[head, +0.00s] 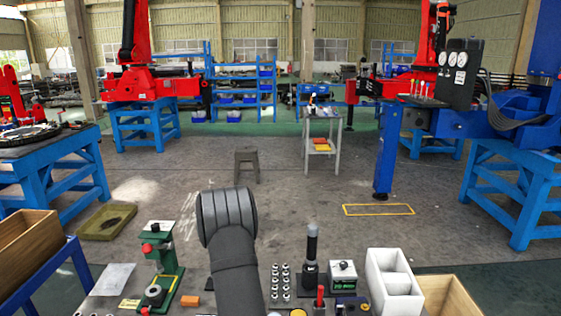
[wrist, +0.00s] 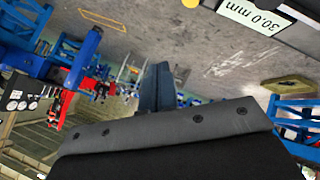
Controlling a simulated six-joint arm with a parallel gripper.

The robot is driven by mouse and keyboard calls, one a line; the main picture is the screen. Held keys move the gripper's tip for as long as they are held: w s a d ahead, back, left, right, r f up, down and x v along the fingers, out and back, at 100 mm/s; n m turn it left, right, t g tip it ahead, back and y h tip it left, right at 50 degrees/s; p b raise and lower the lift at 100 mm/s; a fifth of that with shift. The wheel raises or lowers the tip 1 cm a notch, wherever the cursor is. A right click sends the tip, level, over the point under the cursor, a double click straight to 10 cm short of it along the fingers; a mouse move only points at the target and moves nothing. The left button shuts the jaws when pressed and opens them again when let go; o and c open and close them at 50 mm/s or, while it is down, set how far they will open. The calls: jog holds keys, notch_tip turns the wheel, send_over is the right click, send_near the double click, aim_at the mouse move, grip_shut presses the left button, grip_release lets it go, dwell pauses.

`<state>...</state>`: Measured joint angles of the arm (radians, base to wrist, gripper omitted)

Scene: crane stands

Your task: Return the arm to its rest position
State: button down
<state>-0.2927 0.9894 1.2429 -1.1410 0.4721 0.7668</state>
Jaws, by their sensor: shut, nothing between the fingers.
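My arm, in dark grey, rises from the bottom middle of the head view, with a thick rounded joint at its top. My gripper does not show clearly there. In the wrist view, which is upside down, my gripper (wrist: 156,88) shows its two dark fingers together, with nothing seen between them. The wide dark grey body of the gripper fills the bottom of that view. The fingers point out over the hall and touch nothing that I can see.
The workbench in front holds a green-and-red press (head: 160,262), small metal cylinders (head: 281,282), a black post tool (head: 311,258) and a white bin (head: 393,280). A wooden box (head: 447,297) stands at right.

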jog(key=shift+r, duration=0.85)
jog(key=shift+f, duration=0.1)
